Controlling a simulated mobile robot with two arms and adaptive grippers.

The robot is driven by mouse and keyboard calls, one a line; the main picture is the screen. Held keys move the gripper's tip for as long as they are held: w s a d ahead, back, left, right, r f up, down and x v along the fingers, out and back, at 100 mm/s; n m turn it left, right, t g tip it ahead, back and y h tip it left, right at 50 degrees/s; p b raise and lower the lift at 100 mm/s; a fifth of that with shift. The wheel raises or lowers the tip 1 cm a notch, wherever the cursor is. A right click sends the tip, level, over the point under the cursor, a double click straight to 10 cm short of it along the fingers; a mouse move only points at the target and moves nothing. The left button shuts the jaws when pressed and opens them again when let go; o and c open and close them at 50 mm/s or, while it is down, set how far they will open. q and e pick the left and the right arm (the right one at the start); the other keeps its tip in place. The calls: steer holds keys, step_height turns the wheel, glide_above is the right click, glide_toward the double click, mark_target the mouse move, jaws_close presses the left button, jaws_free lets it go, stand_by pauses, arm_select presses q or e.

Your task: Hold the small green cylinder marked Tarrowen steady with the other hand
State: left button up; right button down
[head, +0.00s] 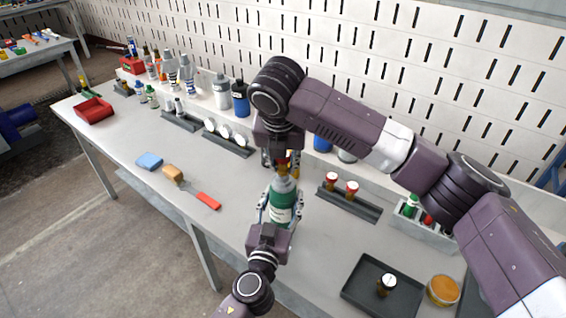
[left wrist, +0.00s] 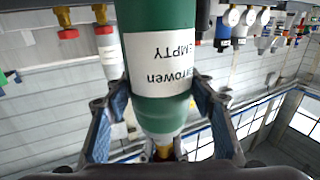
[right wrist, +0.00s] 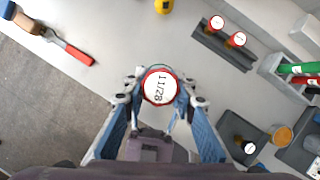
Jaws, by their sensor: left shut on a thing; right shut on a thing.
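The small green cylinder (head: 281,207), with a white label, stands upright near the front of the bench. In the left wrist view the cylinder (left wrist: 160,15) appears upside down, its label reading Tarrowen and EMPTY, with brass at its neck. My left gripper (head: 277,214) is shut around the cylinder's body from the front. My right gripper (head: 282,167) comes down from above, shut on a red cap with a white top (right wrist: 160,87) marked 11/28. The cap is right over the cylinder's neck; my right gripper partly hides the join, so I cannot tell if it is seated.
A black tray (head: 354,293) with a small bottle and an orange jar (head: 443,291) are at right. A grey rack (head: 349,205) with two red-capped items is just right. Several bottles line the back.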

steer(key=c, duration=1.5)
jaws_free()
steer(key=v, duration=1.2)
arm_select(q)
steer(key=o, duration=1.4)
steer(key=shift+s, duration=0.15)
